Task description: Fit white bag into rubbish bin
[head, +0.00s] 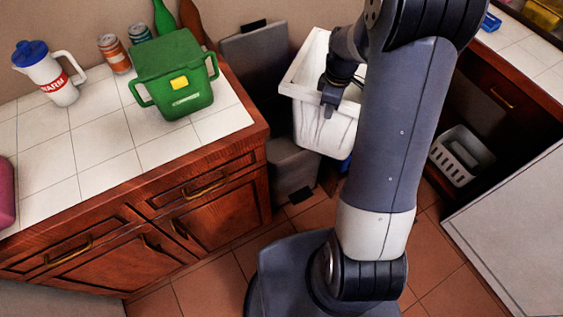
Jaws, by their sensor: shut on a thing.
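The white bag (315,127) is open-topped and box-shaped. It hangs slightly tilted right of the counter in the head view. My gripper (328,103) is at its near left side, shut on the bag. My arm hides the bag's right part. The grey rubbish bin (292,168) stands on the floor beside the counter, its dark lid (256,58) raised behind. The bag overlaps the bin in the picture, and its lower end shows in front of or above the bin's right side. I cannot tell the height gap between them.
The tiled counter (60,140) at left holds a green container (175,75), a white jug (47,75), cans and bottles. A white basket (460,155) sits under the right counter. A pale panel (520,220) fills the lower right. Floor tiles (205,285) are clear at front left.

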